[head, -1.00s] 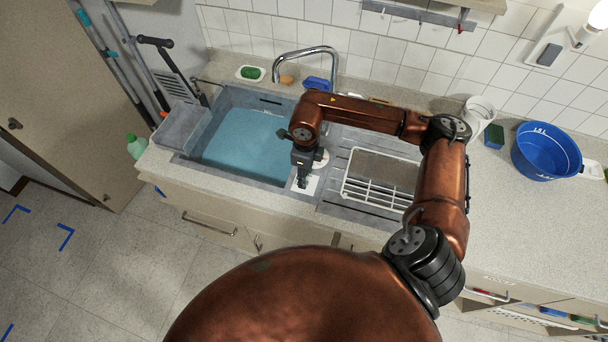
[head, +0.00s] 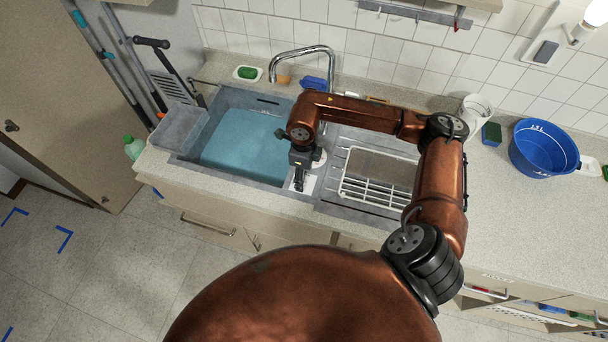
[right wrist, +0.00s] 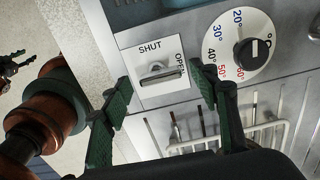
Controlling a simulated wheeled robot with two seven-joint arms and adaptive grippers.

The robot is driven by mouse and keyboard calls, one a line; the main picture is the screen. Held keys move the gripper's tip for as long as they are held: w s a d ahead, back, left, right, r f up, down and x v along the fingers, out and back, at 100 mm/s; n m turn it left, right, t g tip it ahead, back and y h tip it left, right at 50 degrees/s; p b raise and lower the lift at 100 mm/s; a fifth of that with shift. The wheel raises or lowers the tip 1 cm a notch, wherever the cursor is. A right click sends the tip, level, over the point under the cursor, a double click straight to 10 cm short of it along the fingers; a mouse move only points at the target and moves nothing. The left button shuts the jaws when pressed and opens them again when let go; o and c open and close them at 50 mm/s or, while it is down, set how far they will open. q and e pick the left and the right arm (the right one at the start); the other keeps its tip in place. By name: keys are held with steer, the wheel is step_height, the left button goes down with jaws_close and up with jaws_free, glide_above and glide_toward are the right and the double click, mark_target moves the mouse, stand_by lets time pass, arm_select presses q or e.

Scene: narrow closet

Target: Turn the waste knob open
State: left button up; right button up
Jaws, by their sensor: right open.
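The waste knob (right wrist: 160,78) is a small grey knob with a bar-shaped grip on a white plate (right wrist: 138,52) marked SHUT above it and OPEN to its right in the right wrist view. Its bar lies nearly level across that picture; I cannot tell which mark it points to. My right gripper (right wrist: 163,92) is open, its two dark green fingers on either side of the knob in the picture, with no contact visible. In the head view my right gripper (head: 299,184) hangs over the plate and hides the knob. A small dark gripper-like part at the wrist view's left edge may be my left gripper (right wrist: 14,64).
A white temperature dial (right wrist: 238,45) sits beside the plate, close to one finger. The water-filled sink (head: 240,148) lies to the left, and a white wire rack (head: 375,192) to the right. A tap (head: 305,50) stands behind. A blue tub (head: 543,150) is far right.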

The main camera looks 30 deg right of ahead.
step_height(320, 180, up, 12)
stand_by(0.5)
stand_by(0.4)
